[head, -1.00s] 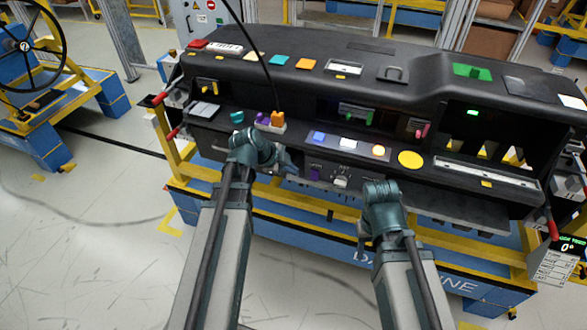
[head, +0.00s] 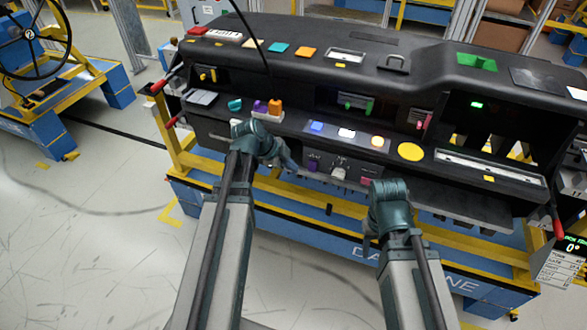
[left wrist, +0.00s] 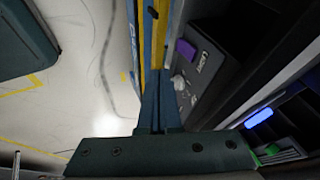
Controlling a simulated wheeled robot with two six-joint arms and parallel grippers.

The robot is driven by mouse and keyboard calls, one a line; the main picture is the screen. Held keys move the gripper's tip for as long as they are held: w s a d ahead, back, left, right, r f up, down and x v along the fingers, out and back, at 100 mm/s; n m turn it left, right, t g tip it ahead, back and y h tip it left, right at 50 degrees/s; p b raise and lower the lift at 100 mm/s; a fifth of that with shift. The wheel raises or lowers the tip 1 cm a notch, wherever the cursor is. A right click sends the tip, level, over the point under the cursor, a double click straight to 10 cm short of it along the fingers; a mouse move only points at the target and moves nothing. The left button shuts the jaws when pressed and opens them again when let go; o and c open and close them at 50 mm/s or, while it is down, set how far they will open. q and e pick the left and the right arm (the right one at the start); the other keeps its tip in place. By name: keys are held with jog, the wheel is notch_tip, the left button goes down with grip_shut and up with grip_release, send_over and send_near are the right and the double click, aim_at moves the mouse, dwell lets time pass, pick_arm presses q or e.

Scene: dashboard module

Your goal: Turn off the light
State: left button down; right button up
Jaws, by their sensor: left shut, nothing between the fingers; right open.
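On the dashboard, a row of lit buttons shows in the head view: blue (head: 317,127), white (head: 346,132) and orange (head: 378,142). The blue one also glows in the left wrist view (left wrist: 259,118). Below the row is a panel with a purple part (head: 313,164), a white knob (head: 338,173) and a pink part (head: 365,181). The purple part (left wrist: 186,50) and white knob (left wrist: 179,83) show in the left wrist view. My left gripper (head: 291,166) is shut and empty, just left of the purple part and apart from it. My right gripper (head: 369,240) is open, low in front of the dashboard, its fingers mostly hidden.
A large yellow disc (head: 410,152) lies right of the lit buttons. A small tray with purple and orange blocks (head: 275,106) sits above my left gripper. A yellow and blue frame (head: 300,215) carries the dashboard.

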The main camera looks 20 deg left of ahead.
aim_at(313, 166)
pick_arm(q)
jog(key=shift+w+d+f+b, duration=0.5)
jog(key=shift+w+f+b, duration=0.5)
jog(key=shift+w+f, duration=0.15)
jog(key=shift+w+d+f+b, duration=0.45)
jog(key=shift+w+f+b, duration=0.5)
jog(key=shift+w+f, duration=0.25)
jog(key=shift+w+d+f+b, duration=0.5)
jog(key=shift+w+f+b, duration=0.5)
jog(key=shift+w+f, duration=0.15)
